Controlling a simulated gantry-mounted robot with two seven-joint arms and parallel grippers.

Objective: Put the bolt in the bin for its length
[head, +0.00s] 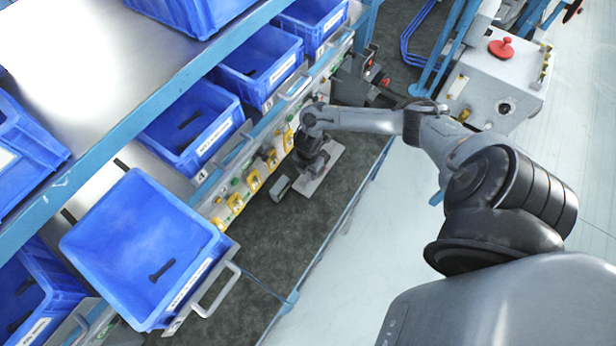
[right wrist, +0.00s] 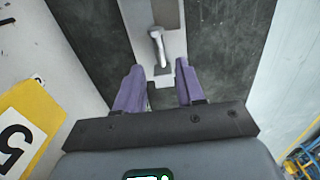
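The bolt (right wrist: 157,45) lies on a light grey plate (right wrist: 140,20) in the right wrist view, its shank pointing toward my gripper. My right gripper (right wrist: 158,88) is open, its two purple fingers apart with the bolt ahead of the gap between them. In the head view my right gripper (head: 308,158) is over the plate (head: 322,172) and hides the bolt. A blue bin (head: 85,240) is pulled out at lower left with a dark bolt (head: 162,271) inside. Other blue bins (head: 222,112) (head: 283,45) stand in the rack, with dark bolts inside. My left gripper is not in view.
A rail with several yellow number tags (head: 253,183) runs along the rack front beside the right gripper. A small grey block (head: 280,188) lies near the plate. A control box with a red button (head: 501,47) stands at upper right. Dark mat (head: 275,235) is clear in front.

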